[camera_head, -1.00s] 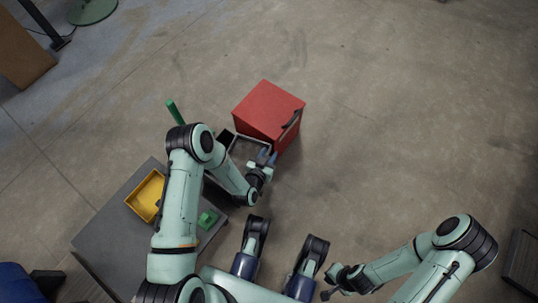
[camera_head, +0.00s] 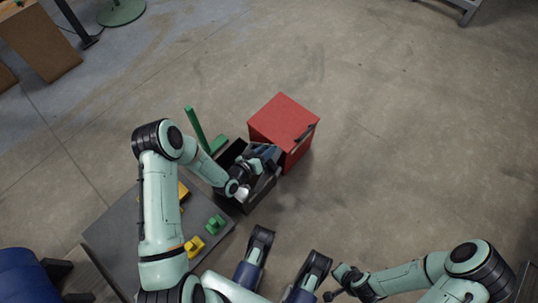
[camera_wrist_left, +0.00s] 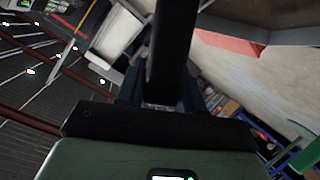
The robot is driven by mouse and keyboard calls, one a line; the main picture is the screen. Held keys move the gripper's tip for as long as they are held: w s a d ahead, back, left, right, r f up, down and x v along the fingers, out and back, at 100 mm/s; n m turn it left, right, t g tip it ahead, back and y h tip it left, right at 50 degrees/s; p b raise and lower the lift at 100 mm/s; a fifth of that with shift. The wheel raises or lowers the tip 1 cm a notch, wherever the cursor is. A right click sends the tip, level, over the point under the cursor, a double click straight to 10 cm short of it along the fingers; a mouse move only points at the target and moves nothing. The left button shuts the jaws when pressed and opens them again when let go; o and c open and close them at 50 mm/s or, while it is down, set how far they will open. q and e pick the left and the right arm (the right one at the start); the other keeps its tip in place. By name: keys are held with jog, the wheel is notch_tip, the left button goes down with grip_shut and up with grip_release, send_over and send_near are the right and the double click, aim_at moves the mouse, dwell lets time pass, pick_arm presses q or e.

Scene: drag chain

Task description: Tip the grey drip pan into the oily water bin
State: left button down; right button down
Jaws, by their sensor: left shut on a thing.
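My left gripper (camera_head: 262,158) is over the dark open-topped bin (camera_head: 233,152) beside the red cabinet. It is shut on the grey drip pan. In the left wrist view a dark wall of the pan (camera_wrist_left: 172,50) stands between the fingers, seen nearly edge-on. In the head view the pan is hard to tell from the dark bin, and my arm and gripper cover part of both. The pan's contents are not visible. My right gripper (camera_head: 338,284) is low in the picture, away from the bin, and its jaws are too small to read.
The red cabinet (camera_head: 283,121) stands right behind the bin. A green post (camera_head: 196,128) stands at the bin's left. A grey table (camera_head: 112,232) holds yellow items (camera_head: 194,245) and a green one (camera_head: 216,223). The floor to the right is clear.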

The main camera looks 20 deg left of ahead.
pick_arm(q)
jog(key=a+r+n+h, duration=0.2)
jog(key=a+r+n, duration=0.1)
jog(key=a, duration=0.5)
jog(key=shift+w+r+n+t, duration=0.15)
jog(key=shift+r+n+t, duration=0.15)
jog(key=shift+t, duration=0.1)
